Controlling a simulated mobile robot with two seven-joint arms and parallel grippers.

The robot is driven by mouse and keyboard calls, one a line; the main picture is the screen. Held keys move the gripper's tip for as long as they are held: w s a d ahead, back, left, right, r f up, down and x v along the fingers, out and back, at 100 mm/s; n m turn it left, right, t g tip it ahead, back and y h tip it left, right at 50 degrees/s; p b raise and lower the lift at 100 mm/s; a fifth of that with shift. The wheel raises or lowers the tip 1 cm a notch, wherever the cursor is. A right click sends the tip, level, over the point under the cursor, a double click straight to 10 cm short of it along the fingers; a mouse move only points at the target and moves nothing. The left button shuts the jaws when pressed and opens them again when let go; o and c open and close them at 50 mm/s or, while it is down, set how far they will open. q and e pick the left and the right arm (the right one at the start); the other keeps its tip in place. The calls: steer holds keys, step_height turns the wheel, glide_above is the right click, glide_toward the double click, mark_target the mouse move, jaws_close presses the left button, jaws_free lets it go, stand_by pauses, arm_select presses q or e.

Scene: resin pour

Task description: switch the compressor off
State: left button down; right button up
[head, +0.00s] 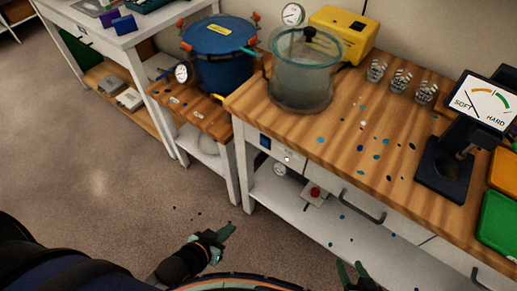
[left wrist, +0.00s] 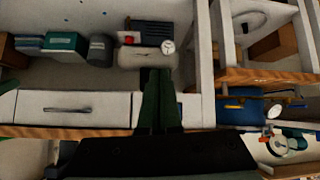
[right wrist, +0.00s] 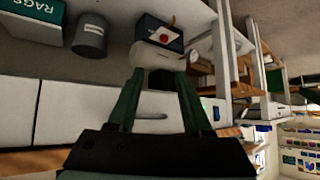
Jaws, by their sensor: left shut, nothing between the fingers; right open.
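The compressor stands on the low shelf under the bench. In the head view its red button on a pale plate (head: 315,193) and its round gauge (head: 279,168) show; the bench top hides much of it. The left wrist view shows its pale tank (left wrist: 145,57), red button (left wrist: 128,39) and gauge (left wrist: 167,46). The right wrist view shows the tank (right wrist: 152,57) and red button (right wrist: 163,39). My left gripper (head: 227,231) is shut and empty, in front of the bench and apart from the compressor. My right gripper (head: 352,268) is open and empty, lower right.
The wooden bench top (head: 340,165) overhangs the shelf, with drawers along its front and a white leg (head: 241,165) at left. A clear chamber (head: 301,80) and yellow pump (head: 343,33) stand on top. A grey bin (right wrist: 90,37) sits beside the compressor. Floor (head: 90,150) at left is clear.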

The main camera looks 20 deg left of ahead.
arm_select(q)
steer(key=w+a+r+n+t+h+b, duration=0.2)
steer(key=w+n+t+b, duration=0.6)
steer(key=w+n+b, duration=0.4)
steer(key=a+n+h+b, duration=0.1)
steer(key=n+h+b, duration=0.1)
steer(key=n+b, duration=0.1)
steer(key=shift+a+r+n+t+b, duration=0.2)
steer(key=shift+a+n+t+b, duration=0.2)
steer(key=shift+b, duration=0.25)
arm_select(e)
steer(key=w+a+f, duration=0.1)
steer(key=a+f, duration=0.2)
steer(key=f, duration=1)
steer(key=shift+w+n+y, duration=0.3)
steer(key=shift+n+y, duration=0.1)
arm_select(q)
steer(key=shift+w+d, duration=0.1)
steer(key=shift+w, duration=0.05)
arm_select(e)
steer(key=shift+a, duration=0.1)
arm_select(q)
glide_toward(265, 142)
steer(key=x, duration=0.6)
steer(key=shift+w+d, duration=0.15)
steer(key=shift+w, duration=0.2)
arm_select(e)
steer(key=shift+f, duration=0.15)
arm_select(q)
steer(key=shift+w, duration=0.1)
